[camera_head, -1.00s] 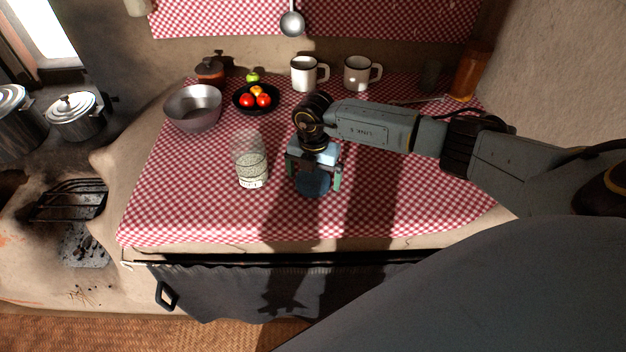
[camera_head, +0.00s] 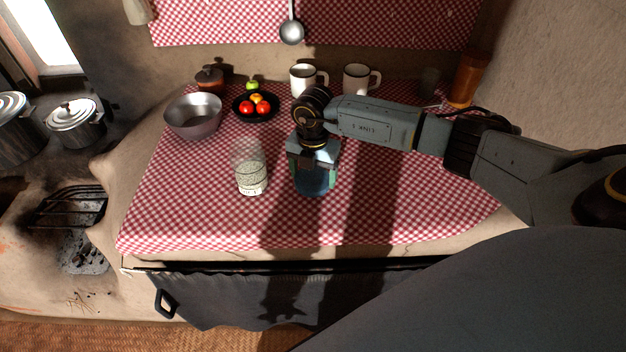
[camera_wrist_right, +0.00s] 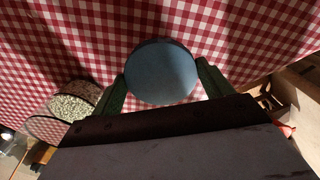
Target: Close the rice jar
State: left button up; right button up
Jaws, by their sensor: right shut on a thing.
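The rice jar (camera_head: 250,172) is a clear glass jar, part filled with pale grains and open at the top. It stands upright on the checked cloth, and also shows at the lower left of the right wrist view (camera_wrist_right: 72,104). My right gripper (camera_head: 314,178) is just right of the jar, apart from it. It is shut on a round blue lid (camera_wrist_right: 161,72), whose flat face shows between the two green fingers in the right wrist view. In the head view the lid is partly hidden by the gripper. My left gripper is not in view.
A grey metal bowl (camera_head: 194,116), a black plate of fruit (camera_head: 243,113), a brown lidded pot (camera_head: 209,80) and two white mugs (camera_head: 303,78) stand along the back. An amber jar (camera_head: 467,80) is at the back right. The cloth (camera_head: 190,215) in front of the jar is clear.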

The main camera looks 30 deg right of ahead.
aim_at(313, 177)
notch_tip(313, 177, up, 7)
jog(key=shift+f, duration=0.1)
dwell(0.4)
jog(key=n, duration=0.1)
jog(key=a+r+n, duration=0.1)
jog(key=n, duration=0.1)
jog(key=s+a+r+m, duration=0.2)
jog(key=a+r+m, duration=0.2)
jog(key=m, duration=1)
jog(key=s+a+r+m, duration=0.3)
jog(key=a+r+m, duration=0.1)
jog(key=m, duration=1)
jog(key=shift+s+a+r, duration=0.25)
jog(key=shift+s, duration=0.1)
